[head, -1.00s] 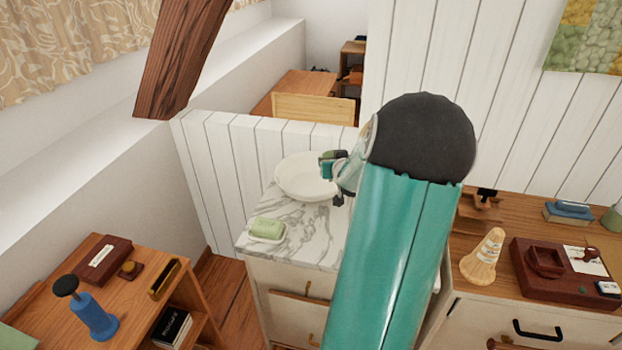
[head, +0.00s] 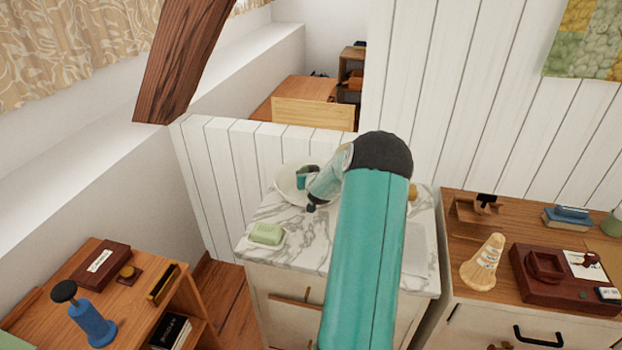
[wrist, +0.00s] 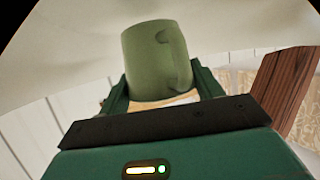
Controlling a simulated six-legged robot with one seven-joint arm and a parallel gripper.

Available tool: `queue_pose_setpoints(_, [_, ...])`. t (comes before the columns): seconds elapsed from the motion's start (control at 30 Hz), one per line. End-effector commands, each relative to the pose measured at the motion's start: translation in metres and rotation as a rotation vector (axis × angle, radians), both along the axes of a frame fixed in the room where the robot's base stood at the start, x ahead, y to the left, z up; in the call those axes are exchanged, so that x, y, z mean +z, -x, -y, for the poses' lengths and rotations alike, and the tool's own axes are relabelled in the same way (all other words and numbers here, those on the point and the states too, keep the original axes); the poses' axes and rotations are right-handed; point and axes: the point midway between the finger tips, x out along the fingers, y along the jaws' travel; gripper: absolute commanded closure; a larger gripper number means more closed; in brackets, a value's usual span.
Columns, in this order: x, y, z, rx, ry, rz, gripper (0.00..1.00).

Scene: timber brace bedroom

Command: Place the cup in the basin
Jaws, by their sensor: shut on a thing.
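The green cup (wrist: 155,55) with a side handle is in the wrist view, between the two dark green fingers of my gripper (wrist: 162,85), which is shut on it. The white round basin (head: 284,182) stands on the marble counter top. In the head view my gripper (head: 307,180) is at the basin's right part, and my arm hides some of the rim. In the wrist view the basin's pale inner surface (wrist: 65,50) spreads behind the cup. I cannot tell whether the cup touches the basin.
A desk with a blue stamp (head: 92,325) is at left. A wooden dresser (head: 480,290) with several items is at right. A dark timber brace (head: 180,60) slants above left.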

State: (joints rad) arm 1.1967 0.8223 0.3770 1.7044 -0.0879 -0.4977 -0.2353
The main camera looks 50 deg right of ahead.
Motion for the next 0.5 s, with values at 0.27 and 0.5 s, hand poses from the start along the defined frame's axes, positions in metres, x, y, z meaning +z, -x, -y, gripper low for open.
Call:
queue_pose_setpoints(0.27, [-0.0149, 0.0010, 0.0007, -0.002, 0.002, 0.001, 0.63])
queue_pose_setpoints(0.5, [-0.0186, 0.0011, 0.0003, -0.001, 0.000, 0.001, 0.31])
